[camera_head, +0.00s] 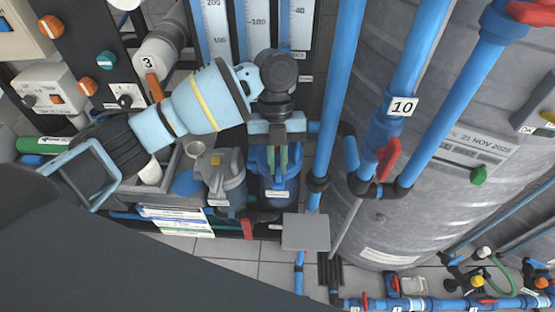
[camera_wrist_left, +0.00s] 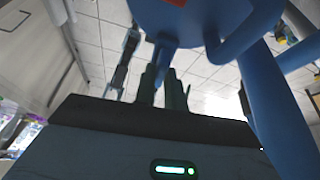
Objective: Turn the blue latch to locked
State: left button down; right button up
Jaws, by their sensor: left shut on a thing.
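My left gripper (camera_head: 277,160) points down over a blue filter housing (camera_head: 278,190) beside the upright blue pipes. Its two dark green fingers are close together. In the left wrist view the fingers (camera_wrist_left: 163,90) stand on either side of a narrow blue piece (camera_wrist_left: 164,62), which looks like the blue latch, and are shut on it. This piece hangs below a larger blue body (camera_wrist_left: 195,20). In the head view the gripper hides the latch, so its turn angle cannot be told. My right gripper is in neither view.
A grey-capped housing (camera_head: 220,175) stands just left of the blue one. Upright blue pipes (camera_head: 340,80) with a red handle (camera_head: 389,158) and a large grey tank (camera_head: 450,150) are to the right. A flat grey plate (camera_head: 305,232) is in front. Open tiled floor shows at lower left.

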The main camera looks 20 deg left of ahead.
pick_arm(q)
jog(key=shift+m, duration=0.6)
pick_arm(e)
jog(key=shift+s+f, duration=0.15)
pick_arm(q)
jog(key=shift+y, duration=0.3)
jog(key=c, duration=1.5)
grip_release()
jog(key=shift+o, duration=0.2)
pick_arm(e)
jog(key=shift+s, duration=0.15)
pick_arm(q)
jog(key=shift+w+r, duration=0.2)
jog(key=shift+r, duration=0.25)
jog(key=v, duration=0.6)
jog(key=shift+w+r, duration=0.2)
jog(key=shift+r, duration=0.2)
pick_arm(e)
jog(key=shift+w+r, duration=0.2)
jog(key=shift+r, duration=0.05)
pick_arm(q)
jog(key=shift+f, duration=0.1)
